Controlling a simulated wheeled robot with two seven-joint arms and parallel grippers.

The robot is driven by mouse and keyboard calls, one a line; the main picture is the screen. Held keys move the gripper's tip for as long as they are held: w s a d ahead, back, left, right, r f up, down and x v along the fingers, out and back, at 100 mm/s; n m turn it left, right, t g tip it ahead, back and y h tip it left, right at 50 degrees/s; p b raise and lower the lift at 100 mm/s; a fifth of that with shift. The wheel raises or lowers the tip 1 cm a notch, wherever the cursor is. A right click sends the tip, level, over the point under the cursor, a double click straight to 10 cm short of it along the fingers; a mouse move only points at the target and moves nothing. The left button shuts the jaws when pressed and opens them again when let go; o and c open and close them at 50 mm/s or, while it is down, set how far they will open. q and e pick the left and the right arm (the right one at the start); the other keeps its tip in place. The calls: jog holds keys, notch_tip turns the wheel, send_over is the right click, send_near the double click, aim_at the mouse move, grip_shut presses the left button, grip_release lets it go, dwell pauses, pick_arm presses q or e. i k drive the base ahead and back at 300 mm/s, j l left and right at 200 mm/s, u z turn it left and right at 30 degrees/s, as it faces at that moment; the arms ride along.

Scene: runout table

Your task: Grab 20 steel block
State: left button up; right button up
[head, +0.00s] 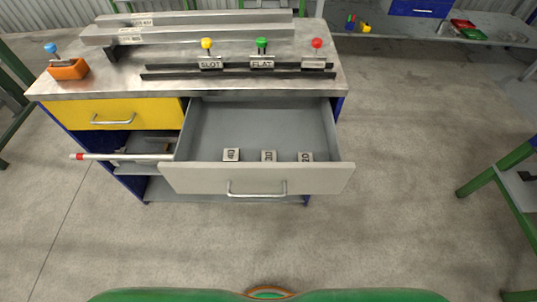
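The steel block marked 20 (305,157) sits in the open grey drawer (257,179), near its front wall at the right. Its lower part is hidden behind the drawer front. A block marked 30 (268,156) sits to its left, and a block marked 40 (231,155) further left. The three blocks stand apart from one another. Neither of my grippers shows in the head view.
The drawer is pulled out of a workbench (120,87); its back half is empty. A yellow drawer (110,112) is shut at left. A red-tipped white rod (115,156) sticks out below it. Colored knobs and metal bars stand on top. Floor in front is clear.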

aim_at(301, 157)
jog(key=j+z, duration=0.1)
jog(key=z, duration=0.4)
jog(key=i+l+u, duration=0.2)
jog(key=l+u, duration=0.25)
jog(key=i+l+u, duration=0.1)
jog(key=l+u, duration=0.35)
jog(key=l, duration=0.3)
jog(key=l+u, duration=0.4)
jog(key=l, duration=0.2)
jog(key=k+l+u, duration=0.1)
jog(key=l+u, duration=0.35)
jog(key=l, duration=0.2)
